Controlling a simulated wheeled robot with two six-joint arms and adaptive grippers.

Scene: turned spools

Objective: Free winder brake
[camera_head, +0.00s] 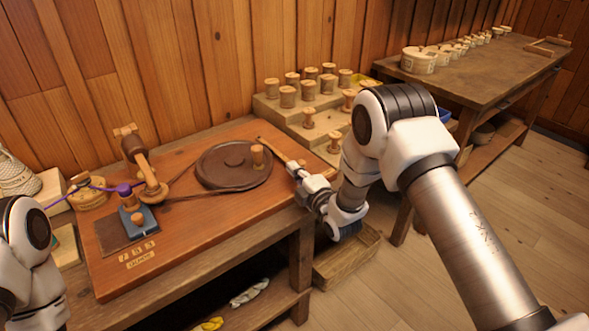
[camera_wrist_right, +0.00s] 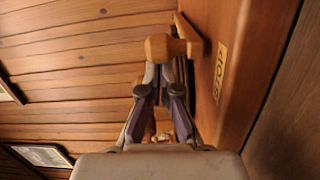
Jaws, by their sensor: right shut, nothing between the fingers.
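The winder stands on a reddish wooden board (camera_head: 235,208), with a dark round wheel (camera_head: 215,172) that carries an upright wooden peg (camera_head: 257,157). A pale wooden lever (camera_head: 272,148) lies at the board's right edge, its near end by my right gripper (camera_head: 297,170). In the right wrist view, my right gripper (camera_wrist_right: 163,75) is shut, its tips at a wooden knob (camera_wrist_right: 160,46) beside a yellow label (camera_wrist_right: 220,70). The knob is not between the fingers. I cannot tell whether they touch. My left arm shows at the left edge; its gripper is not visible.
A stepped rack (camera_head: 275,108) with several spools stands behind my right arm. A bench (camera_head: 470,75) with several pots stands at the back right. A wooden crate (camera_head: 345,262) sits below the board.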

